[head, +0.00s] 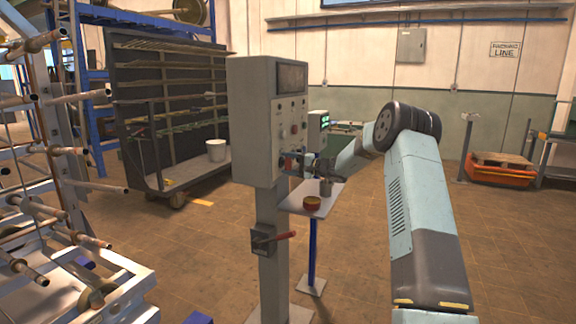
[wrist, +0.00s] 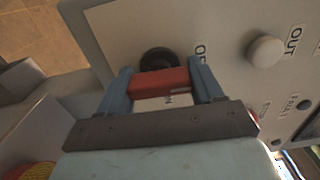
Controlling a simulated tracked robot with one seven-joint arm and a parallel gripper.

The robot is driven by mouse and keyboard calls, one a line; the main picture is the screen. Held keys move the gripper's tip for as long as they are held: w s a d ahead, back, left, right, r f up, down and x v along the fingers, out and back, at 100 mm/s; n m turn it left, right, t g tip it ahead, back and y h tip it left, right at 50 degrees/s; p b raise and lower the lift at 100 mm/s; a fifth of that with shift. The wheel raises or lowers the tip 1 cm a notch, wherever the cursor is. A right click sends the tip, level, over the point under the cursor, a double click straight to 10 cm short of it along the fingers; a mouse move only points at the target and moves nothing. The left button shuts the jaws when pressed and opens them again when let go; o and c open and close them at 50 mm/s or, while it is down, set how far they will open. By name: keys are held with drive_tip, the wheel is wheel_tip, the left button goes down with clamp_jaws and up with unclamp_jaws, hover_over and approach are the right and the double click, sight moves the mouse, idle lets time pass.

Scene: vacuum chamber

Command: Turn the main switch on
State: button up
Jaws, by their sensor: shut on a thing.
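The main switch, a red handle (wrist: 160,83) on a dark round base (wrist: 158,60), sits on the panel face in the wrist view. My gripper (wrist: 165,84) is shut on the red handle, with one blue-grey finger on each side of it. The handle lies roughly crosswise in the wrist view. A label beside the switch is partly hidden by my gripper. In the head view, the grey control box (head: 252,122) stands on a post, and my gripper (head: 290,163) is at the lower part of its front face.
A white knob (wrist: 266,51) sits beside the switch on the panel. A red-handled lever (head: 272,238) is on the post below. A small table (head: 325,200) with a red-brown bowl (head: 312,203) stands close under my arm. A white bucket (head: 216,150) stands on the rack behind.

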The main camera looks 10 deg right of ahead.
drive_tip(key=shift+d+f+m, duration=0.15)
drive_tip(key=shift+m, duration=0.15)
drive_tip(key=m, duration=0.4)
drive_tip(key=shift+m, duration=0.3)
drive_tip(key=m, duration=0.3)
drive_tip(key=shift+m, duration=0.3)
drive_tip(key=m, duration=0.4)
drive_tip(key=shift+m, duration=0.3)
drive_tip(key=m, duration=0.4)
drive_tip(key=shift+d+f, duration=0.1)
drive_tip(key=shift+m, duration=0.3)
drive_tip(key=o, duration=1)
drive_tip(key=shift+o, duration=0.2)
